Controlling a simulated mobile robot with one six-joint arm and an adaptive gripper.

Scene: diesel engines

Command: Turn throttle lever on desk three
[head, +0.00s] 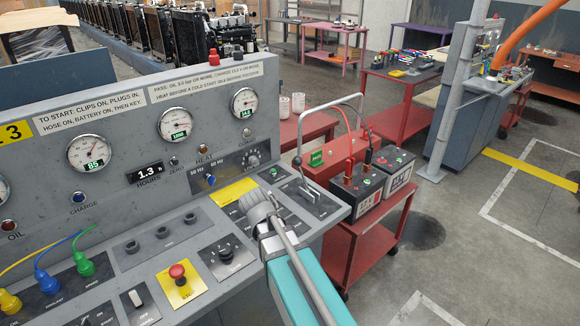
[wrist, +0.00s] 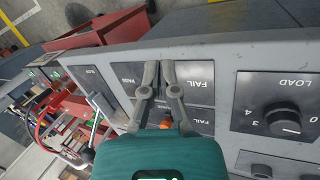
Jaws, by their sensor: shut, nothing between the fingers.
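Desk three (head: 105,140) is a grey console with a yellow "3" plate at the left of the head view. A lever (head: 304,177), which looks like the throttle lever, stands tilted on a dark plate at the desk's right end. It has a dark knob and a thin metal shaft. It also shows in the wrist view (wrist: 97,125), left of my gripper. My gripper (wrist: 160,66) is shut and empty over dark plates marked PASS and FAIL. It appears apart from the lever. In the head view my arm hides part of the desk.
A LOAD knob (wrist: 284,120) is right of my gripper. A red emergency button (head: 177,271) stands on the front panel. Batteries (head: 356,187) with clips and cables sit on a red cart (head: 350,240) beyond the desk's right end. Open floor (head: 480,250) lies to the right.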

